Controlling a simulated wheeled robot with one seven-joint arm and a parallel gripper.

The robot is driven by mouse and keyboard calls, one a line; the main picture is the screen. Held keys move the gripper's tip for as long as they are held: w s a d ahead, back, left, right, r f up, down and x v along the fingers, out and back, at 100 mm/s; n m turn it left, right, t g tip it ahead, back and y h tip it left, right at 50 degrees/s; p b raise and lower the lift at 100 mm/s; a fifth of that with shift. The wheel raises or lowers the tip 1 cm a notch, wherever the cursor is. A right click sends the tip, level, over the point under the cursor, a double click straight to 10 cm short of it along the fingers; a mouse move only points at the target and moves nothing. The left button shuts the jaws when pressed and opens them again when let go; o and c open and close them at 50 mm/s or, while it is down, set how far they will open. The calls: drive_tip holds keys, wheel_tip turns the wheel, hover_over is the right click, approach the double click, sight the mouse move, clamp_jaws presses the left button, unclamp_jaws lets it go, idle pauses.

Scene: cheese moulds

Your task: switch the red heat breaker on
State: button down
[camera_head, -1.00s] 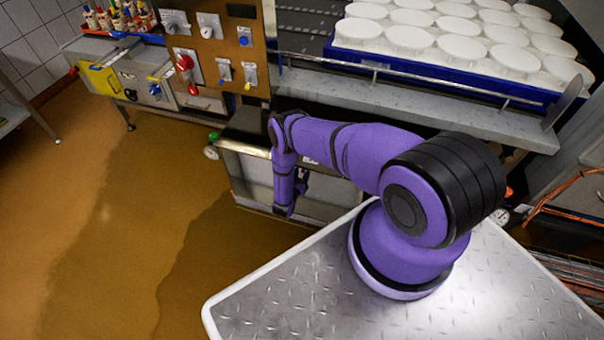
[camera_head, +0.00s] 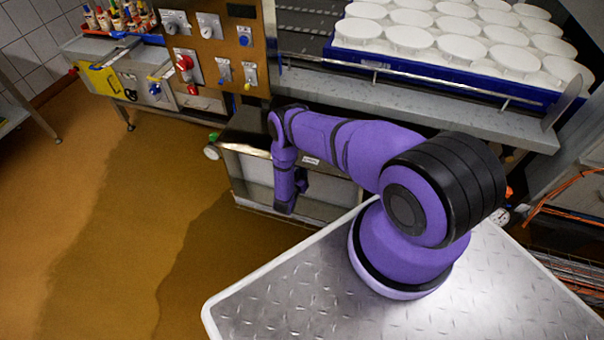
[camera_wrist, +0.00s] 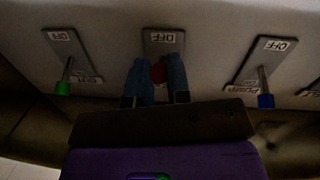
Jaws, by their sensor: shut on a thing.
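In the wrist view, the red-tipped breaker lever (camera_wrist: 157,73) is in the middle of a row, on a grey plate with an OFF label at its upper end. My gripper (camera_wrist: 157,66) is shut around the red tip, one blue finger on each side. The fingers hide the lever's shaft and the lower part of its plate, so I cannot tell the exact lever position. In the head view, my arm reaches down by the metal cabinet (camera_head: 258,180); the red breaker is not visible there.
A green-tipped lever (camera_wrist: 62,88) is left of the red one and a blue-tipped lever (camera_wrist: 265,101) is right of it, both close to my fingers. A worktop with a blue tray (camera_head: 440,70) of white moulds stands behind my arm. The floor at left is clear.

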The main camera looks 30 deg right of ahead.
drive_tip(key=shift+a+r+g+y, duration=0.1)
drive_tip(key=shift+r+g+y, duration=0.55)
drive_tip(key=shift+y, duration=0.4)
drive_tip(key=shift+r+g+y, duration=0.6)
drive_tip(key=shift+g+y, duration=0.05)
drive_tip(key=shift+y, duration=0.4)
drive_tip(key=shift+s, duration=0.1)
drive_tip(key=c, duration=1.1)
unclamp_jaws()
drive_tip(key=s+a, duration=0.2)
drive_tip(key=a, duration=0.1)
drive_tip(key=s+a, duration=0.2)
drive_tip(key=a, duration=0.2)
drive_tip(key=s+a, duration=0.3)
drive_tip(key=a, duration=0.1)
drive_tip(key=shift+r, duration=0.3)
